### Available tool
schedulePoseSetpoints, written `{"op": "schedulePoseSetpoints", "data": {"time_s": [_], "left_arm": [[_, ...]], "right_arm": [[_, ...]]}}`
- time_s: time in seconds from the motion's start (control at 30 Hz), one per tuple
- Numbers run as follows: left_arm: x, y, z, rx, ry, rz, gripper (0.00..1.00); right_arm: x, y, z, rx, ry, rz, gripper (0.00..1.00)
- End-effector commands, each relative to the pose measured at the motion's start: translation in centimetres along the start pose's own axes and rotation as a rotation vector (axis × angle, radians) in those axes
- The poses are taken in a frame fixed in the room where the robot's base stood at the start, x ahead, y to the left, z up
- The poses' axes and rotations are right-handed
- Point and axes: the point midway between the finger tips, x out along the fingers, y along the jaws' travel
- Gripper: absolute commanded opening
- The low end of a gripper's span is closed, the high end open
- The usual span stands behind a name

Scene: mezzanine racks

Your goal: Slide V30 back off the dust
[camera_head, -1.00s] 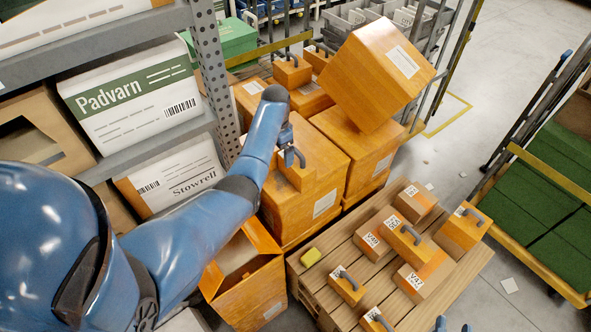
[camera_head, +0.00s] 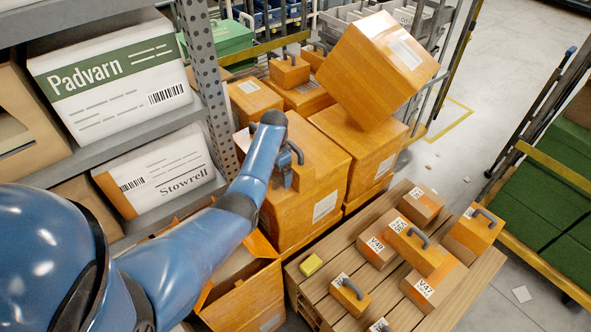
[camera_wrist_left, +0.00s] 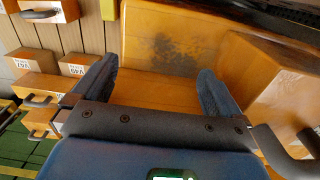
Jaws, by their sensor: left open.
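A small orange box (camera_head: 302,178) with a grey handle sits on top of a large orange carton (camera_head: 322,163). I cannot read its label, so I cannot confirm it is V30. My left gripper (camera_head: 286,165) is right at this small box and partly covers it. In the left wrist view my left gripper (camera_wrist_left: 155,92) is open, fingers apart, with nothing between them. Beyond the fingers a dark dust patch (camera_wrist_left: 180,52) marks the orange surface. An orange box (camera_wrist_left: 285,85) stands just right of the right-hand finger, with a grey handle below it. My right gripper is not in view.
A tilted orange carton (camera_head: 375,70) leans behind. An open carton (camera_head: 245,290) stands below my arm. A rack upright (camera_head: 210,85) stands left.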

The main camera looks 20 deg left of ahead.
Motion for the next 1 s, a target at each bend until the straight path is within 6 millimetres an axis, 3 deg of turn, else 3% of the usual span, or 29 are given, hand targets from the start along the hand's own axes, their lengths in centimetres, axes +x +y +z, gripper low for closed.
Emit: {"op": "schedulePoseSetpoints", "data": {"time_s": [0.13, 0.57, 1.0], "left_arm": [[0.8, 0.0, 0.0, 0.000, 0.000, 0.000, 1.00], [0.9, 0.0, 0.0, 0.000, 0.000, 0.000, 1.00], [0.6, -0.1, 1.5, -0.001, 0.000, 0.000, 1.00]], "right_arm": [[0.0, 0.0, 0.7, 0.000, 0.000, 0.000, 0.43], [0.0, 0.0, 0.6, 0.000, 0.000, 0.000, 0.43], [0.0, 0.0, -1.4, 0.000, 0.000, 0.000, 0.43]]}}
